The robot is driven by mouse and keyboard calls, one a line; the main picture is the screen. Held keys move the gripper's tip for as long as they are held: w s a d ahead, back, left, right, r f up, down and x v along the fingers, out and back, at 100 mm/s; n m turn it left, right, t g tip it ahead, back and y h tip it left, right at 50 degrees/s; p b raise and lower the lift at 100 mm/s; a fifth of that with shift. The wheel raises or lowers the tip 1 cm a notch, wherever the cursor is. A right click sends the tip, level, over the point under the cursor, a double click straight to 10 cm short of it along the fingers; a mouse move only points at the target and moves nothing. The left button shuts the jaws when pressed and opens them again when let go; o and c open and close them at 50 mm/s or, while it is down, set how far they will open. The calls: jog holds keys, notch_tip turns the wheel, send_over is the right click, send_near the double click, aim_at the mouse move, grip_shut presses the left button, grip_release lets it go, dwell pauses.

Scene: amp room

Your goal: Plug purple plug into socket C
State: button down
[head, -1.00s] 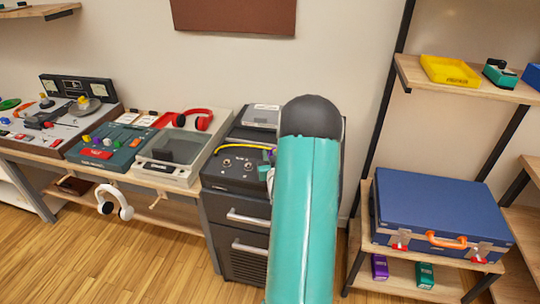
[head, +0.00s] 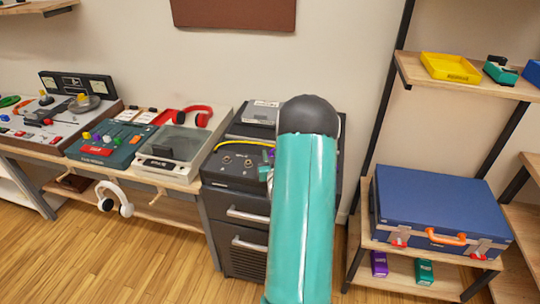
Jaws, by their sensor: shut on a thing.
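A black unit with sockets (head: 235,178) stands on top of the dark drawer cabinet. Two round sockets (head: 227,160) show on its top; any letters are too small to read. A yellow cable (head: 240,142) arcs over it towards my arm. A small purple bit, the purple plug (head: 271,153), shows at the cable's right end beside my arm. My gripper (head: 266,172) shows only as a small teal and pale edge there, shut on the plug over the unit's right side. My teal arm hides most of the gripper, the plug's tip and the unit's right part.
The drawer cabinet (head: 240,240) has handles in front. White headphones (head: 113,198) hang below. A blue case (head: 440,210) sits on the right shelf.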

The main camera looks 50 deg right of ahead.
jog(key=c, duration=1.2)
grip_release()
jog(key=v, duration=1.4)
